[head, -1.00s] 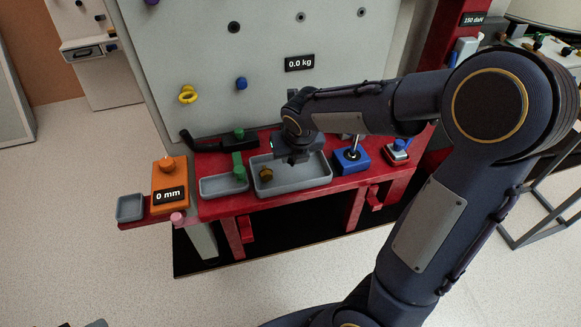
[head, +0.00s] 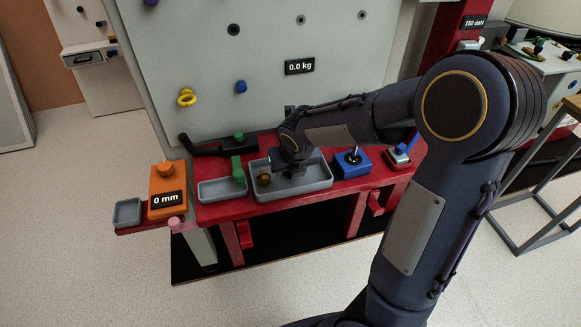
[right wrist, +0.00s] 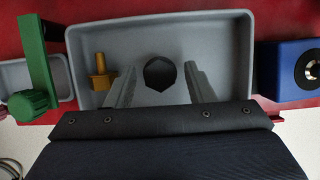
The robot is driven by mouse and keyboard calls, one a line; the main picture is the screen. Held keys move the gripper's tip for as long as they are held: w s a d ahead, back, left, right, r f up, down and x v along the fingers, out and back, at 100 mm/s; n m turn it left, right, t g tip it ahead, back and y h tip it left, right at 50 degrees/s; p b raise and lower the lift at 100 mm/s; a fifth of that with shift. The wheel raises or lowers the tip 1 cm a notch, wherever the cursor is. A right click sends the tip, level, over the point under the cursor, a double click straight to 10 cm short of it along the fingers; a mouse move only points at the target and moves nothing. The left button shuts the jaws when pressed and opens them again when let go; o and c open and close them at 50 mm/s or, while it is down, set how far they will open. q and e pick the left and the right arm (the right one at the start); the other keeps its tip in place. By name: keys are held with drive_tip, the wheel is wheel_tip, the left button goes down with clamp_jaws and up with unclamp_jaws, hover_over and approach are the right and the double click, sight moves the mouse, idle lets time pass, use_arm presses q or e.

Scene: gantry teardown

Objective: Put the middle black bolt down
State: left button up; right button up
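The black bolt (right wrist: 160,73) shows its dark six-sided head in the right wrist view, inside the grey tray (right wrist: 160,28). My right gripper (right wrist: 160,84) is open; its two grey fingers stand either side of the bolt, with a visible gap on each side. In the head view the right gripper (head: 292,170) is down at the tray (head: 304,188) and hides the bolt. A brass bolt (right wrist: 100,72) is in the same tray, left of the left finger; it also shows in the head view (head: 264,180). My left gripper is not in view.
A green clamp-like part (head: 238,172) stands by a smaller grey tray (head: 215,190) to the left. A blue block (head: 351,164) sits right of the tray. An orange box reading 0 mm (head: 167,190) is further left. The upright grey panel (head: 260,40) rises behind.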

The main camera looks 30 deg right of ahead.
drive_tip(key=p+v, duration=0.4)
drive_tip(key=v, duration=0.7)
drive_tip(key=s+a+m+y, duration=0.2)
drive_tip(key=s+m, duration=0.7)
drive_tip(key=m, duration=0.8)
drive_tip(key=s+a+r+m+t+y, duration=0.1)
drive_tip(key=s+m, duration=0.8)
drive_tip(key=m, duration=0.9)
drive_tip(key=shift+s+a+r+y, duration=0.35)
drive_tip(key=shift+a+y, duration=0.55)
drive_tip(key=shift+a, duration=0.35)
drive_tip(key=shift+r, duration=0.1)
wheel_tip(320, 180, up, 20)
drive_tip(key=p, duration=2.1)
drive_tip(key=shift+r, duration=0.2)
drive_tip(key=shift+f+b, duration=0.25)
drive_tip(key=shift+b, duration=0.05)
drive_tip(key=shift+c, duration=0.2)
